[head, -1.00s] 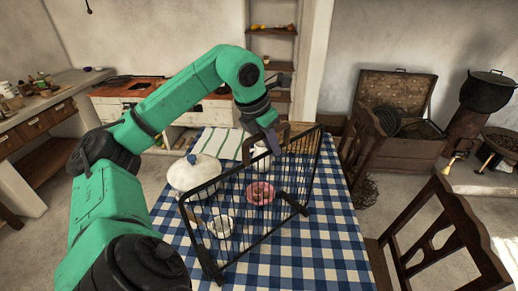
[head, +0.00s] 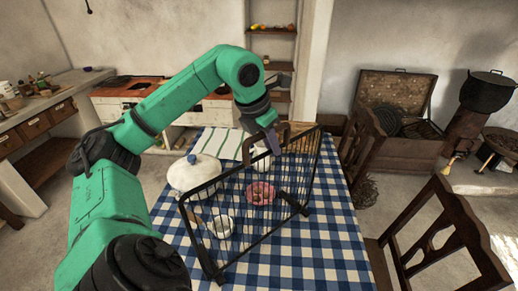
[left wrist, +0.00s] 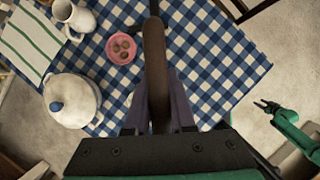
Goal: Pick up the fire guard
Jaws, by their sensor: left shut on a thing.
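The fire guard (head: 240,205) is a black wire-barred frame with feet and a brown handle at its top. It is upright over the checked table, and I cannot tell whether its feet touch the cloth. My left gripper (head: 272,142) is shut on the handle from above. In the left wrist view the handle (left wrist: 156,60) runs between the fingers of the left gripper (left wrist: 158,115); the bars are hardly visible there. My right gripper (left wrist: 264,105) shows small at the right of the left wrist view, its fingers apart, holding nothing.
The checked table (head: 325,255) also holds a white lidded tureen (head: 190,178), a pink bowl (head: 260,193) with small brown items, a small white cup (head: 222,226), a white jug (left wrist: 75,18) and a striped towel (head: 220,143). Wooden chairs (head: 440,230) stand at the right.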

